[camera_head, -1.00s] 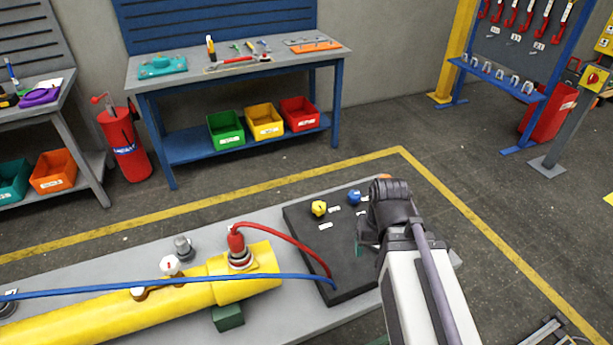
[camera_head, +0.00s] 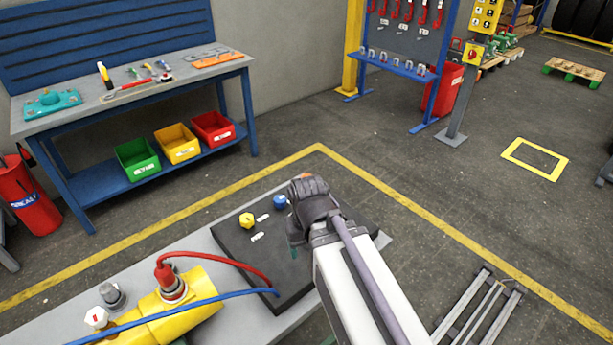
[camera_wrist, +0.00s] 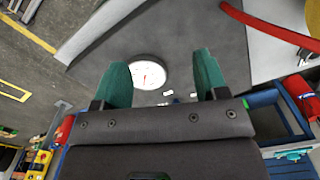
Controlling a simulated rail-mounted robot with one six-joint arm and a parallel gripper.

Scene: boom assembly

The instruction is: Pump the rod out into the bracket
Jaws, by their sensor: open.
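A yellow cylinder (camera_head: 190,318) lies on the grey bench at the lower left in the head view, cut off by the frame edge. A red hose (camera_head: 225,262) runs from its coupling (camera_head: 171,280) to a dark panel (camera_head: 262,262). No rod or bracket can be made out. The panel bears a yellow knob (camera_head: 246,220) and a blue knob (camera_head: 280,202). My gripper (camera_wrist: 162,72) is open and empty over the panel, its teal fingers apart. A round white gauge (camera_wrist: 148,74) shows between the fingers in the wrist view. My arm hides the panel's right part in the head view.
A blue hose (camera_head: 200,303) crosses the cylinder. A blue workbench (camera_head: 75,124) with coloured bins stands behind at the left. A metal frame (camera_head: 478,308) lies on the floor at the lower right. The floor in the right middle is mostly clear.

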